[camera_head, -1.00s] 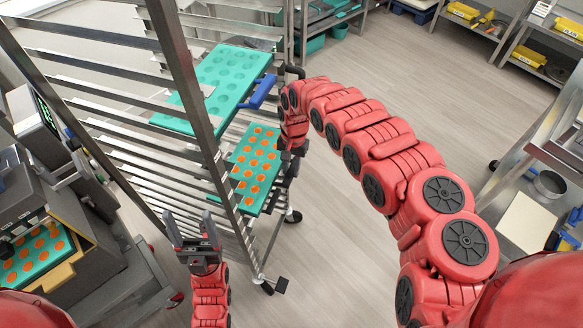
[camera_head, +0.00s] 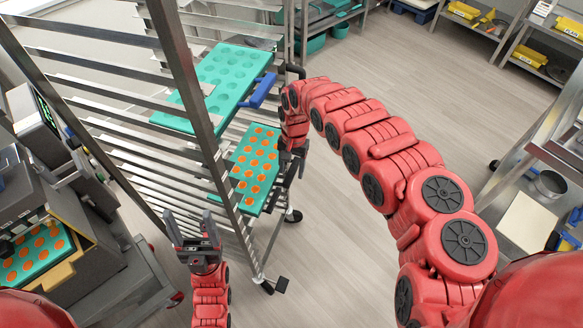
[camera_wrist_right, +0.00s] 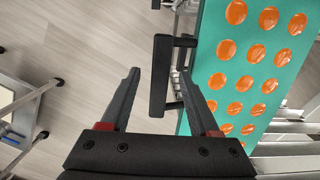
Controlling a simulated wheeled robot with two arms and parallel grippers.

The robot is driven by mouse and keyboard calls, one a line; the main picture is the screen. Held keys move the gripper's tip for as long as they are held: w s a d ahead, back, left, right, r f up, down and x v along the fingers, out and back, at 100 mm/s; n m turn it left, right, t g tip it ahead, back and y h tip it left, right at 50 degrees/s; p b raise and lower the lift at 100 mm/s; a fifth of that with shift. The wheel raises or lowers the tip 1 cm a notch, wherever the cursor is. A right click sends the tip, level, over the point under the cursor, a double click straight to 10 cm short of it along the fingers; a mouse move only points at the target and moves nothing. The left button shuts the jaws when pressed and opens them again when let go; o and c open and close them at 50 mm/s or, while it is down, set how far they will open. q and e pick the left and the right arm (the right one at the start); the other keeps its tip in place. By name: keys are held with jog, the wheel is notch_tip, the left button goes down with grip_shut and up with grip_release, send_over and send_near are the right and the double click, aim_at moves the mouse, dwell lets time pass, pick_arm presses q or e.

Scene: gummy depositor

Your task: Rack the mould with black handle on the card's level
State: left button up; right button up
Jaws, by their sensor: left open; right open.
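The mould with black handle (camera_head: 256,163) is teal with orange-filled cavities and sits in the rack (camera_head: 213,165), partly out on the near side. It also shows at the right of the right wrist view (camera_wrist_right: 228,62), with its black handle (camera_wrist_right: 159,90) upright in the picture. My right gripper (camera_wrist_right: 160,74) is open; the handle appears between its two fingers, with no grip on it. In the head view, the right arm's end partly covers the mould's edge. My left gripper (camera_head: 193,226) is open and empty, in front of the rack's lower part. I cannot make out the card.
A teal mould with empty cavities (camera_head: 222,75) and a blue handle (camera_head: 262,91) sits higher in the rack. A depositor machine (camera_head: 85,235) with another orange-filled mould (camera_head: 35,255) stands at left. Shelves with yellow bins (camera_head: 530,57) are at back right. The floor between is clear.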

jog(key=r, duration=0.2)
jog(key=r+b, duration=0.1)
jog(key=r, duration=0.2)
jog(key=w+r+b, duration=0.1)
jog(key=r, duration=0.1)
jog(key=shift+d+r, duration=0.25)
jog(key=shift+d, duration=0.05)
notch_tip(320, 180, up, 10)
jog(key=shift+w+d, duration=0.25)
jog(key=shift+w, duration=0.15)
jog(key=shift+f, duration=0.1)
jog(key=shift+c, duration=0.4)
